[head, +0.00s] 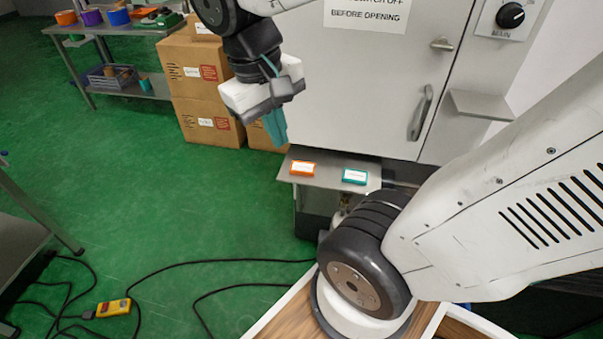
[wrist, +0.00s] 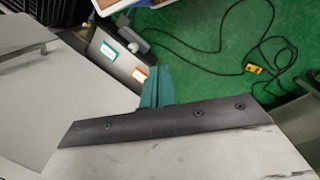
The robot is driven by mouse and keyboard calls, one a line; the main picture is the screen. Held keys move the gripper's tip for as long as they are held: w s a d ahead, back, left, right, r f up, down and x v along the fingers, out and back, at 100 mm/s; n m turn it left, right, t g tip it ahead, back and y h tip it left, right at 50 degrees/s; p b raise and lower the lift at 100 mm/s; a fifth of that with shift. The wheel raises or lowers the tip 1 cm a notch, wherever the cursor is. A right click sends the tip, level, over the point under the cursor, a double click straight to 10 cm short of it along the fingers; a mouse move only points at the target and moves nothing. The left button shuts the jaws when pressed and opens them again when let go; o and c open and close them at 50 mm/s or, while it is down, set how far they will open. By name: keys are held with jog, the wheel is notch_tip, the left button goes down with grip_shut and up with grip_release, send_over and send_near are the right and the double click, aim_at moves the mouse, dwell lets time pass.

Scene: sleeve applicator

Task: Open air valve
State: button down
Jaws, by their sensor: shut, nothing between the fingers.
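I cannot make out an air valve for certain in either view. The grey machine cabinet (head: 385,95) stands at the centre and right of the head view. Below its door is a low grey shelf (head: 325,182); the space under it is dark and partly hidden by my arm. My gripper (head: 275,128) hangs in front of the cabinet's left side, above and left of the shelf. Its teal fingers are together and hold nothing; they also show in the wrist view (wrist: 157,86).
On the shelf lie an orange box (head: 303,168) and a teal box (head: 355,176). Cardboard boxes (head: 205,90) stand left of the cabinet. The door has a handle (head: 420,112); a black MAIN knob (head: 510,15) is upper right. Cables and a yellow device (head: 113,308) lie on the green floor.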

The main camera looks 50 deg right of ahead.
jog(key=w+d+f+m+g+h, duration=0.2)
jog(key=w+d+f+g+h, duration=0.15)
jog(key=w+f, duration=0.4)
jog(key=w+d+f+m+g+h, duration=0.1)
jog(key=w+d+f+g+h, duration=0.35)
jog(key=w, duration=0.45)
jog(key=w+d+f+t+h, duration=0.1)
jog(key=w+f+h, duration=0.1)
jog(key=f, duration=0.7)
jog(key=w+d+f+n+t+h, duration=0.1)
jog(key=w+f+t+h, duration=0.1)
jog(key=f, duration=0.6)
jog(key=w+d+f+t+h, duration=0.1)
jog(key=w+d+f+h, duration=0.1)
jog(key=f, duration=0.7)
jog(key=shift+f+n+t+h, duration=0.3)
jog(key=shift+h, duration=0.5)
jog(key=shift+w, duration=0.1)
jog(key=s+x, duration=0.2)
jog(key=x, duration=1)
jog(key=shift+s, duration=0.5)
